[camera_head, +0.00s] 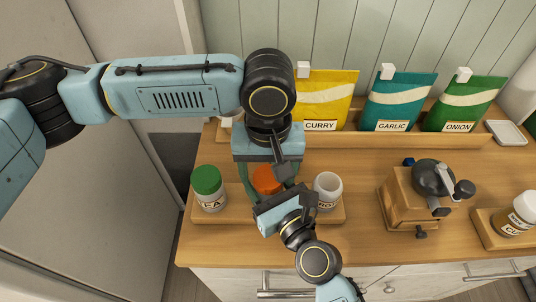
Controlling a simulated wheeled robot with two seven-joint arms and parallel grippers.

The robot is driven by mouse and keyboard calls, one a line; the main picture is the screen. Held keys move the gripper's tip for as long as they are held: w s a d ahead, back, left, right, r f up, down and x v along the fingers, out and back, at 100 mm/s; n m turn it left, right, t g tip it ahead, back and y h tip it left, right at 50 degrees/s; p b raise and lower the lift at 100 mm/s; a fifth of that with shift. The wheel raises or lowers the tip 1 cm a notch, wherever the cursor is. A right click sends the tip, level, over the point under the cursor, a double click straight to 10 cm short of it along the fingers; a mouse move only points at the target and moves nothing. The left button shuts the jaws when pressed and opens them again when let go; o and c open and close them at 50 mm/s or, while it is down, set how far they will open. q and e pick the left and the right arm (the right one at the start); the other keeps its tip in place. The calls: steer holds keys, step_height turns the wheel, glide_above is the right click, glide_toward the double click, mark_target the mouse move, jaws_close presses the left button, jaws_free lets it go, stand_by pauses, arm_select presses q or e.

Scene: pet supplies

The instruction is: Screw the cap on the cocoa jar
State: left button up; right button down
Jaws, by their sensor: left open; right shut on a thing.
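The middle jar's orange cap (266,180) shows between the fingers of my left gripper (266,178). My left gripper is open and comes down from above, around the cap. My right gripper (277,205) reaches in from the front and is shut, apparently on this jar's body. The jar body and its label are hidden behind my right gripper, so I cannot confirm that it is the cocoa jar or how tightly the cap sits.
A green-capped jar (208,188) stands left and an open white jar (327,190) right, on the same wooden tray (335,216). A grinder (412,200) and a white-capped jar (516,215) stand further right. Curry (328,95), garlic (398,100) and onion (461,103) packets line the back.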

arm_select(q)
steer(key=shift+f, duration=0.45)
steer(key=c, duration=1)
steer(key=m, duration=0.3)
steer(key=o, duration=1.1)
steer(key=shift+c, duration=0.2)
